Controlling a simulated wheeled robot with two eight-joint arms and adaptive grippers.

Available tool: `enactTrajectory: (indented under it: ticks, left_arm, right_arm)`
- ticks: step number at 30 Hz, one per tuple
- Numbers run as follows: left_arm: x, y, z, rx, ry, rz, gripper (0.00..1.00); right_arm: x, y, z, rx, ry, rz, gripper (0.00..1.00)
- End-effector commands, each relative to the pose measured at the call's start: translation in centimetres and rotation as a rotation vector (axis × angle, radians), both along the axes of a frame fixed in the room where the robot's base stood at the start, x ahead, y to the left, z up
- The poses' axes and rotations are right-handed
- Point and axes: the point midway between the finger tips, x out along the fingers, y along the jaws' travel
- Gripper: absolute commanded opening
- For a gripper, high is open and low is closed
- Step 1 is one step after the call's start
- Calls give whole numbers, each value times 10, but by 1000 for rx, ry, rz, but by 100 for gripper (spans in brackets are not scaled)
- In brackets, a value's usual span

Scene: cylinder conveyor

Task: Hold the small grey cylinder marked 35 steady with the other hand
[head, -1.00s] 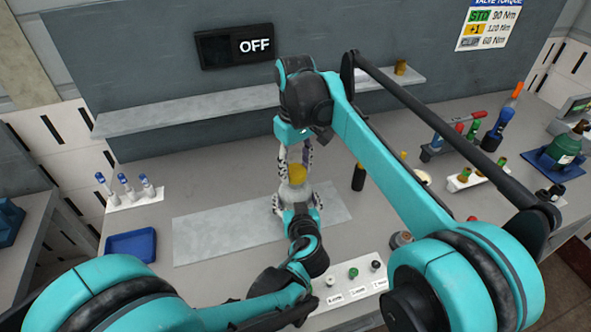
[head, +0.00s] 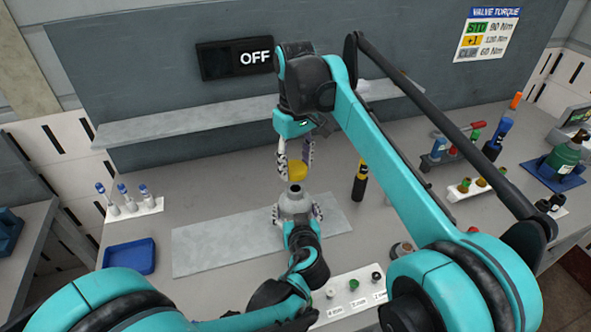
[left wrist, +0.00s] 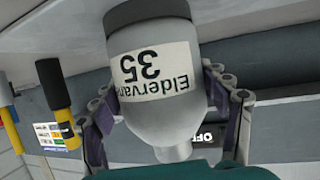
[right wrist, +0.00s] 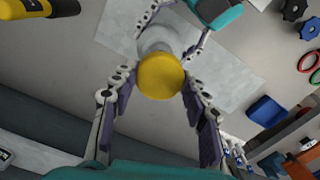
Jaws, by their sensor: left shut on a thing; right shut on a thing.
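The small grey cylinder (head: 295,204) stands upright over the pale plate, its narrow neck bare. In the left wrist view its label, reading Eldervane 35, appears upside down on the cylinder (left wrist: 150,105). My left gripper (head: 296,213) is shut around its body. A yellow cap (head: 297,171) is just above the neck, with a small gap between them. My right gripper (head: 296,160) comes from above and is shut on the cap. In the right wrist view the cap (right wrist: 160,76) hides part of the cylinder (right wrist: 157,40).
The pale plate (head: 205,250) lies mid-table. A blue tray (head: 128,258) and a white rack of blue-topped vials (head: 130,205) are to the left. A labelled white strip (head: 350,297) lies in front. A wall display (head: 235,53) reads OFF.

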Motion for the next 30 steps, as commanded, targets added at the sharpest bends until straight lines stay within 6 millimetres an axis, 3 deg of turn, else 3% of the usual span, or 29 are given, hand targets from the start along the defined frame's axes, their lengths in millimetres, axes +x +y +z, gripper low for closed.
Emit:
enactTrajectory:
  ticks: [4,5,7,20,30]
  left_arm:
    - [0,0,0,0,1,0,0]
    - [0,0,0,0,1,0,83]
    - [0,0,0,0,0,0,99]
    - [-5,-1,2,1,0,-1,99]
    - [-62,-8,26,1,0,-5,99]
  right_arm:
    - [0,0,0,0,0,0,10]
    - [0,0,0,0,0,0,10]
    - [0,0,0,0,0,0,10]
    - [0,0,0,0,0,0,10]
    - [0,0,0,0,0,0,10]
